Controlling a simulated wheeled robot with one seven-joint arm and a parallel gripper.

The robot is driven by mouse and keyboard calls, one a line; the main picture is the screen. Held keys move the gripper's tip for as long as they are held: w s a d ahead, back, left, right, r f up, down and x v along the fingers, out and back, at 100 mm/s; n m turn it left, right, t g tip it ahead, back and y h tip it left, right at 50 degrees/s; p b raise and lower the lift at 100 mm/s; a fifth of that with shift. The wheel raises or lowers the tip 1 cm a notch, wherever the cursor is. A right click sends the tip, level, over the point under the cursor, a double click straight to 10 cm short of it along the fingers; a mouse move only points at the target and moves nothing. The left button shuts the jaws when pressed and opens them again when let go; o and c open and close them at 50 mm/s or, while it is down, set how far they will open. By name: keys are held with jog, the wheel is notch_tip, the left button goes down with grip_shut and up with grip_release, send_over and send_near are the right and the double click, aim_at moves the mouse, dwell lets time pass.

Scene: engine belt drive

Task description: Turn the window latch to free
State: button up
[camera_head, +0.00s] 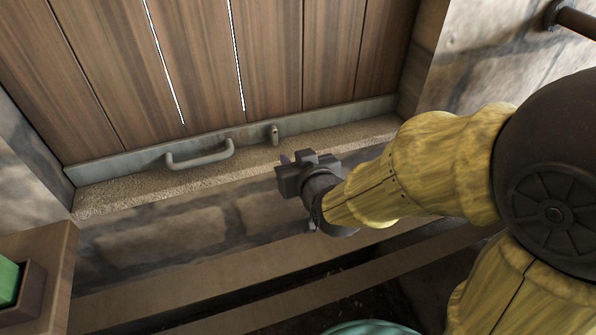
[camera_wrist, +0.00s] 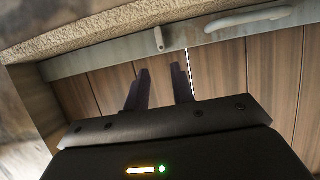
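The window latch (camera_head: 274,134) is a small grey upright tab on the metal rail at the foot of the wooden shutter. In the wrist view the latch (camera_wrist: 159,39) hangs from the rail, a little beyond my fingertips and apart from them. My gripper (camera_head: 291,158) is just below and right of the latch in the head view, in front of the stone sill. In the wrist view the two dark fingers of my gripper (camera_wrist: 160,68) stand apart with nothing between them.
A grey bar handle (camera_head: 200,155) is fixed on the rail left of the latch. The wooden shutter (camera_head: 200,70) rises behind. The stone sill (camera_head: 150,193) runs below the rail. A wooden box with a green block (camera_head: 9,279) is at lower left.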

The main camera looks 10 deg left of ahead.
jog(key=shift+b+v, duration=0.55)
jog(key=shift+v, duration=0.45)
jog(key=d+f+m+g+h, duration=0.1)
jog(key=d+f+h, duration=0.1)
jog(key=d, duration=0.4)
jog(key=d+f+m+g+h, duration=0.1)
jog(key=d+f+g+h, duration=0.1)
jog(key=d+f, duration=0.2)
jog(key=s+d+f+m+g+h, duration=0.1)
jog(key=d+f+m+g+h, duration=0.1)
jog(key=d, duration=0.6)
jog(key=shift+f, duration=0.85)
jog(key=s+d+g, duration=0.1)
jog(key=d, duration=0.1)
jog(key=s+d+f+m+g, duration=0.1)
jog(key=s+d, duration=0.1)
jog(key=d, duration=0.1)
jog(key=s+d+f+m+g+h, duration=0.1)
jog(key=s+d, duration=0.1)
jog(key=shift+s+d+f+g, duration=0.2)
jog(key=shift+s+d+g, duration=0.1)
jog(key=shift+g, duration=0.1)
jog(key=w+p+v, duration=0.2)
jog(key=p+v, duration=0.9)
jog(key=w+r+p+v, duration=0.1)
jog(key=w+p+v, duration=0.2)
jog(key=p+v, duration=0.8)
jog(key=shift+a+r+p, duration=0.35)
jog(key=shift+a+p, duration=0.1)
jog(key=shift+p, duration=0.1)
